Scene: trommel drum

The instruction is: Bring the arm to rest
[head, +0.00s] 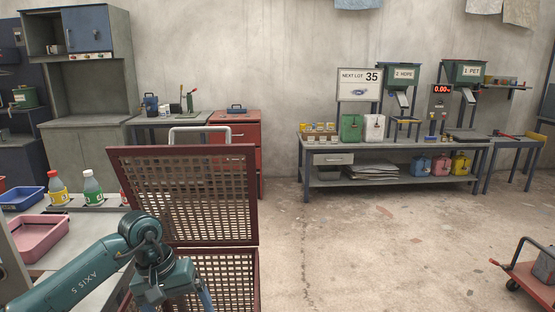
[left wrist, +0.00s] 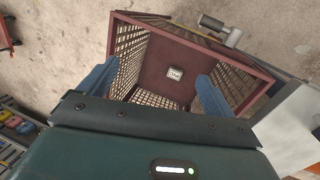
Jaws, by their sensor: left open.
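My left arm (head: 85,275) comes in from the lower left of the head view, teal, bent at the elbow. Its left gripper is cut off by the bottom edge there, but it shows in the left wrist view (left wrist: 155,88) with two blue fingers spread wide apart and nothing between them. The dark red drum (head: 248,197) with lattice walls stands behind and beside the gripper in the head view. In the left wrist view the open drum (left wrist: 190,40) lies beyond the fingers, with a small pale labelled item (left wrist: 174,73) inside against its red surface. My right gripper is not in view.
At the left, a bench carries a pink tray (head: 38,236), a blue tray (head: 22,198) and bottles (head: 92,188). A red tool cabinet (head: 245,130) stands behind the drum. A long workbench (head: 400,146) lines the back wall. A red cart (head: 530,285) is lower right. The middle floor is clear.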

